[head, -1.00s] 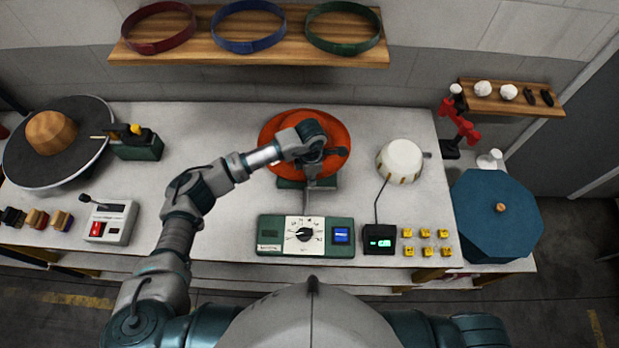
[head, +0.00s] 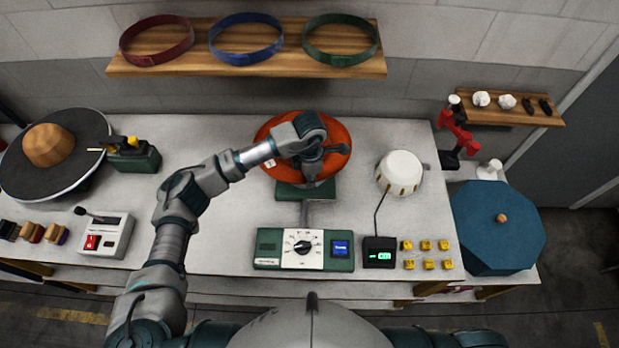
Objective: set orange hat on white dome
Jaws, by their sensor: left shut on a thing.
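The orange hat (head: 338,166) is at the middle back of the table, above a green press base (head: 291,191). My left gripper (head: 313,160) is over the hat and shut on it; my wrist hides the hat's middle and most of the grip. Whether the hat touches the base below it, I cannot tell. The white dome (head: 400,169) stands to the right of the hat, apart from it, with yellowish marks round its lower edge. The top of the dome is bare. My right gripper is not in view.
A green control box (head: 305,262) and a small black display (head: 379,257) lie at the front, with a cable running to the dome. Several yellow clips (head: 426,246) and a blue octagonal lid (head: 499,240) are at right. A wooden shelf (head: 290,66) with bands hangs behind.

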